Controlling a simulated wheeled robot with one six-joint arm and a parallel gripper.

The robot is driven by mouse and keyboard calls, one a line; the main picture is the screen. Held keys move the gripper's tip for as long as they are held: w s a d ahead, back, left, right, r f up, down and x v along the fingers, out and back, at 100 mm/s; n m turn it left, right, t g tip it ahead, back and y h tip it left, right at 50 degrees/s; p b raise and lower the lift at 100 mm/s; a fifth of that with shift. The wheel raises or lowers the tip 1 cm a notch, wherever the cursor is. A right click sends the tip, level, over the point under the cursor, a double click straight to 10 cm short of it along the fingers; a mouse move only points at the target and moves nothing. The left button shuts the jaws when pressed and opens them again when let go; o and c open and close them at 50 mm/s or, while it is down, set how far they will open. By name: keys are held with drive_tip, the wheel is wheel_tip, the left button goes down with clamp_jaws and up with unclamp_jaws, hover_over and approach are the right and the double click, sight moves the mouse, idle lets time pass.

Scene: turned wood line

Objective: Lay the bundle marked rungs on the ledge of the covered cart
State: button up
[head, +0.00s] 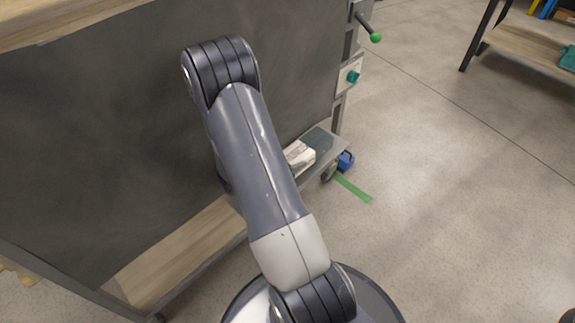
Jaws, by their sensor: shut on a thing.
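The covered cart (110,130) fills the left and middle of the head view, its side hung with a dark grey cover. Along its foot runs a low ledge (185,245) with a pale wooden surface. My arm crosses in front of the cart and hides the middle of the ledge. My gripper is not visible. A small whitish and brown item (299,156) shows at the ledge's right part, partly behind my arm. I cannot tell whether it is the bundle marked rungs, and no marking is readable.
A dark grey-green patch (318,141) lies at the ledge's right end. A blue caster part (346,161) and green floor tape (353,188) are beside it. A green-knobbed handle (375,37) juts from the cart's right post. Floor to the right is clear up to a wooden bench (530,45).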

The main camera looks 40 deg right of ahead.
wheel_tip(320, 180, down, 3)
drive_tip(key=shift+w+b, duration=0.1)
drive_tip(key=shift+b, duration=0.55)
drive_tip(key=shift+w+f, duration=0.1)
drive_tip(key=shift+w, duration=0.05)
drive_tip(key=o, duration=1.1)
drive_tip(key=shift+f, duration=0.1)
